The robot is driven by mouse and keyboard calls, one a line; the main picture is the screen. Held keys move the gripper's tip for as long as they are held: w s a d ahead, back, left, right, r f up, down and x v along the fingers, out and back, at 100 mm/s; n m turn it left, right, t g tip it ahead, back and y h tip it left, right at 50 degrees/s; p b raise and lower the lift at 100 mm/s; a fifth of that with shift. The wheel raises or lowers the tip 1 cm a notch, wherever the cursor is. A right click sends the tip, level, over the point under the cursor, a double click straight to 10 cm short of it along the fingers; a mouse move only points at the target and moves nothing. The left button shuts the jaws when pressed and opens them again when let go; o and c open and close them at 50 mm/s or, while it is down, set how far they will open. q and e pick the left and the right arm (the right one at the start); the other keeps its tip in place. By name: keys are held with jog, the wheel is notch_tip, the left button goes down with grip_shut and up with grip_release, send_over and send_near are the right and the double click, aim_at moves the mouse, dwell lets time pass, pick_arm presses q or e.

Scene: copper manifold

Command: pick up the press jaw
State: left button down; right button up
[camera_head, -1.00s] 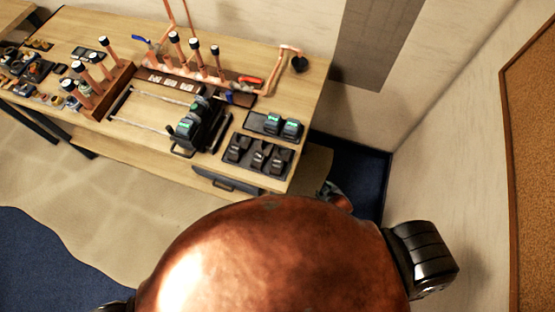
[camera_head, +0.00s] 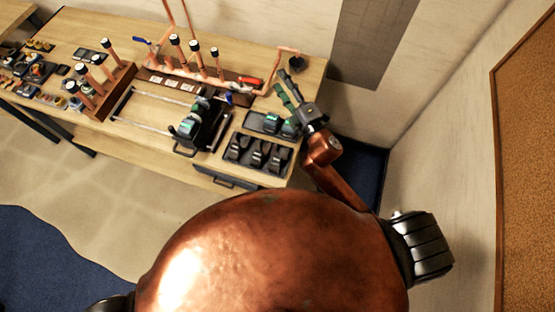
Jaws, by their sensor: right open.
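Several dark press jaws sit in a black tray (camera_head: 229,163) near the right end of the workbench. The left jaw (camera_head: 238,147), middle jaw (camera_head: 258,154) and right jaw (camera_head: 278,158) stand in a row. My right gripper (camera_head: 284,90) is above the bench's right edge, behind and to the right of these jaws. Its dark fingers are apart and empty, pointing toward the back of the bench. It partly covers the area beside the smaller tray. My left gripper is not in view.
A smaller tray (camera_head: 252,117) with two green-topped blocks (camera_head: 271,122) lies behind the jaw tray. A black and green tool (camera_head: 195,122) stands to the left. Copper pipes (camera_head: 218,66) rise at the back. A wall bounds the right.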

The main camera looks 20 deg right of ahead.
jog(key=s+a+r+n+g+y, duration=0.35)
jog(key=a+r+n+y, duration=0.65)
jog(key=a+n, duration=0.4)
jog(key=s+a+f+n+g+y, duration=0.1)
jog(key=s+a+f+n+g, duration=0.2)
jog(key=s+a+n+g, duration=0.55)
jog(key=s+a+f+n+g+y, duration=0.1)
jog(key=s+a+f+n+g, duration=0.35)
jog(key=n, duration=0.75)
jog(key=n+g+h+p, duration=0.1)
jog(key=n+g+h, duration=0.1)
jog(key=n+h, duration=1.2)
send_over(277, 157)
notch_tip(277, 157, down, 16)
jog(key=m+h, duration=0.2)
jog(key=shift+d+f+m+h, duration=0.1)
jog(key=shift+f+m+h, duration=0.1)
jog(key=shift+m+h, duration=0.2)
jog(key=shift+d+f, duration=0.25)
jog(key=shift+f, duration=0.05)
jog(key=shift+f+p, duration=0.35)
jog(key=shift+f, duration=0.55)
jog(key=f, duration=0.1)
jog(key=f+p, duration=0.2)
jog(key=f, duration=0.1)
jog(key=shift+a+f, duration=0.1)
jog(key=shift+a, duration=0.2)
jog(key=shift+f, duration=0.5)
grip_shut()
